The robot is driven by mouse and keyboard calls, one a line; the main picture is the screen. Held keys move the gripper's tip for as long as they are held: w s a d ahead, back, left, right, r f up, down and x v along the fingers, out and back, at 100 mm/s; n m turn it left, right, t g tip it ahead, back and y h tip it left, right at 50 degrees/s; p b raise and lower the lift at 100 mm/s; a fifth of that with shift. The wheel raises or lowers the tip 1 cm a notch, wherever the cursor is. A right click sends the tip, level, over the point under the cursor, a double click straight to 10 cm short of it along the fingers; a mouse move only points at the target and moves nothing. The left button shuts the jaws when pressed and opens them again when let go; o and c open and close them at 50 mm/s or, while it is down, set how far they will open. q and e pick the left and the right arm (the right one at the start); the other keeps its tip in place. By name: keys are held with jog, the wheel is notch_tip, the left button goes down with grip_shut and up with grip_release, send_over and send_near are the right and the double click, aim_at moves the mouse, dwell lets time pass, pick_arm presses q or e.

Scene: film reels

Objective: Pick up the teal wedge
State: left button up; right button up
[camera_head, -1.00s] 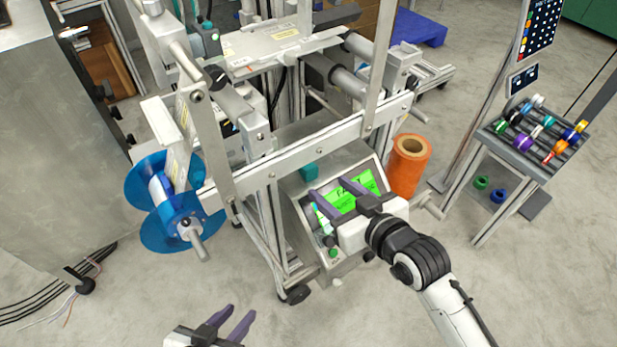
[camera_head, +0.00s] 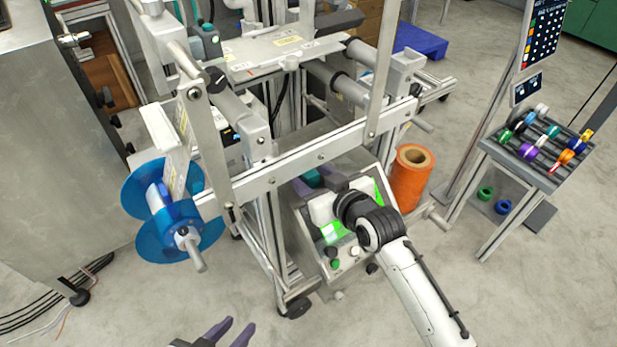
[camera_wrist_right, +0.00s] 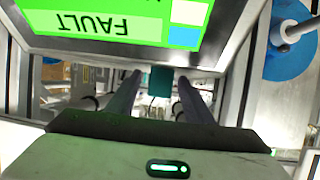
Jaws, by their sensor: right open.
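The teal wedge (camera_head: 312,178) sits on top of the grey control console (camera_head: 292,208), by the upper edge of its screen. My right gripper (camera_head: 318,184) is open over the console, its purple fingers pointing at the wedge and partly covering the screen. In the right wrist view the wedge (camera_wrist_right: 161,80) shows between the two fingertips, at or just beyond them; contact cannot be told. My left gripper (camera_head: 231,326) is open and empty at the bottom edge of the head view, mostly out of frame.
A metal frame bar (camera_head: 310,155) crosses just above the console. A blue reel (camera_head: 165,215) hangs at left. An orange roll (camera_head: 410,178) stands right of the console. A rack of coloured spools (camera_head: 540,145) is at far right. Open floor lies in front.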

jog(key=c, duration=1)
jog(key=shift+c, duration=0.6)
jog(key=shift+r, duration=0.1)
